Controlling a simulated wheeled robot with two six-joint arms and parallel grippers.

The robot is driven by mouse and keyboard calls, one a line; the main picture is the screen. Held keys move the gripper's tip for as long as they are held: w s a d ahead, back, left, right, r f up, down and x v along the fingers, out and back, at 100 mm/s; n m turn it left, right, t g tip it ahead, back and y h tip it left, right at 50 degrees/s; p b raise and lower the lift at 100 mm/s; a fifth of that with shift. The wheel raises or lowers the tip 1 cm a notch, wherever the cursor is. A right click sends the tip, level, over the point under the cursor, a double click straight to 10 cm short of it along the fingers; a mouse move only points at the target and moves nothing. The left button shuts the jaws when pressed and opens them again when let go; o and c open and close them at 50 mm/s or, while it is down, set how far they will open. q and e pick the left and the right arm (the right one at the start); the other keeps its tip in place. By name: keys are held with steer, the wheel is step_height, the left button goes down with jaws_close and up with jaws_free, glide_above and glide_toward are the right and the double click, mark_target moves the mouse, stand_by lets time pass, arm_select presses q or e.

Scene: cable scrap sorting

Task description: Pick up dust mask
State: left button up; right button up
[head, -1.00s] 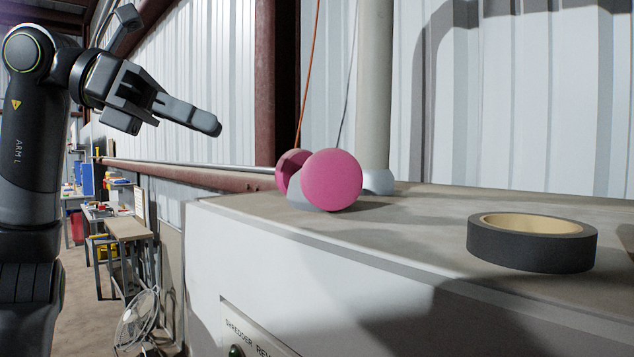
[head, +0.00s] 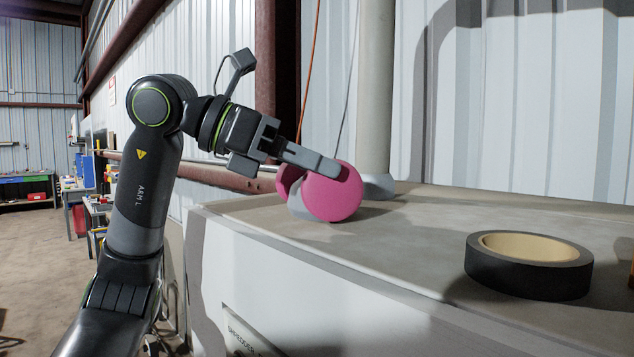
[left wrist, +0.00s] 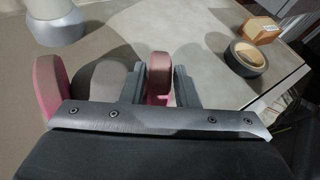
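The dust mask (head: 328,198) has a grey body and two round pink filters. It rests on top of the pale machine, towards its far left. My left gripper (head: 338,171) reaches in from the left, with a finger crossing the upper part of the near pink filter. In the left wrist view, the fingers (left wrist: 160,80) stand on either side of one pink filter (left wrist: 158,75), with a thin gap on the right side. The other pink filter (left wrist: 50,84) and grey body (left wrist: 103,85) lie to the left, outside the fingers. My right gripper is not in view.
A black tape roll (head: 528,264) lies on the machine top (head: 430,225) to the right. An orange-brown box (left wrist: 259,29) is beyond it in the left wrist view. A pale upright pipe (head: 374,90) stands behind the mask. The top between mask and tape is clear.

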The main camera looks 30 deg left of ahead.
arm_select(q)
steer(key=shift+x, duration=1)
steer(key=shift+s, duration=0.1)
steer(key=shift+a, duration=0.1)
jaws_close()
